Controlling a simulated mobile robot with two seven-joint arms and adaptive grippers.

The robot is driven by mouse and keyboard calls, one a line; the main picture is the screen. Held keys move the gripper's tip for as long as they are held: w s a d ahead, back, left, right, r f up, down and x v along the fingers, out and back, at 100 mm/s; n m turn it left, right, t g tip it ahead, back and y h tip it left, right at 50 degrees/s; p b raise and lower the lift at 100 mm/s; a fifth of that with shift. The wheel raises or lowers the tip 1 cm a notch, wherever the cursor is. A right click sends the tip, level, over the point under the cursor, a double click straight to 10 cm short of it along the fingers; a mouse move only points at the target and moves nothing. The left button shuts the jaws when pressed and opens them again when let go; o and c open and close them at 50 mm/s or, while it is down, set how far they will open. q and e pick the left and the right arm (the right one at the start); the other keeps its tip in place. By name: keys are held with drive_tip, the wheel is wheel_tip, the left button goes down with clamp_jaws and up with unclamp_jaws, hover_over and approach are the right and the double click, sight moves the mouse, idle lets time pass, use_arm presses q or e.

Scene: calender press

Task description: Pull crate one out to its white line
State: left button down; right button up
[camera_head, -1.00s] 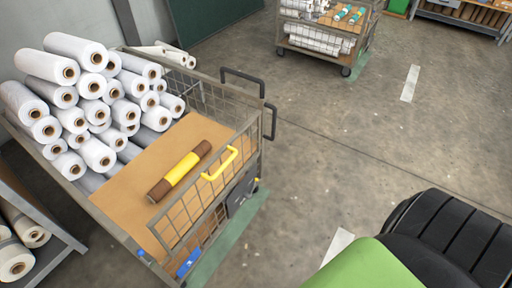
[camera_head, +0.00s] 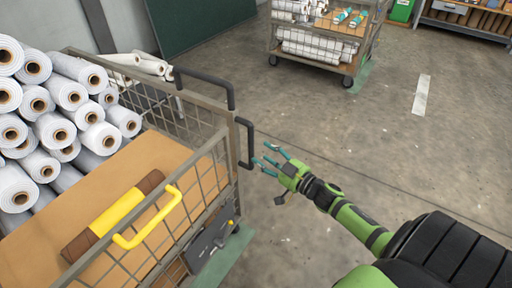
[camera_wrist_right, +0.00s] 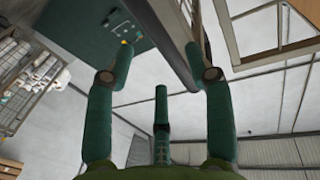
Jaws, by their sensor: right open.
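A wire-mesh crate (camera_head: 203,150) on the left holds white rolls (camera_head: 62,130) and a brown-and-yellow roll (camera_head: 112,216) on a cardboard sheet. Black handles (camera_head: 247,143) stick out from its right end. A second wire crate (camera_head: 325,65) stands at the back; I cannot read which is crate one. A white line (camera_head: 421,95) lies on the floor right of the back crate. My right gripper (camera_head: 268,161) is open and empty, just right of the near crate's lower black handle, apparently apart from it. Its spread fingers show in the wrist view (camera_wrist_right: 160,85). My left gripper is out of view.
A yellow handle (camera_head: 148,218) sits on the near crate's side rail. A green floor strip (camera_head: 222,262) lies beside that crate. Shelving (camera_head: 470,22) and a green bin (camera_head: 401,10) stand at the back right. The concrete floor between is clear.

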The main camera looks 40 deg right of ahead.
sight(253, 148)
drive_tip(key=w, duration=0.2)
drive_tip(key=w+a+b, duration=0.1)
drive_tip(key=w, duration=0.2)
drive_tip(key=shift+w+a, duration=0.15)
drive_tip(key=shift+w, duration=0.2)
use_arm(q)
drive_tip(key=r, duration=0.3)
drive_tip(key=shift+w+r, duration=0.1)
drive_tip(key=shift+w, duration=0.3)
use_arm(e)
drive_tip(key=shift+c, duration=0.4)
clamp_jaws()
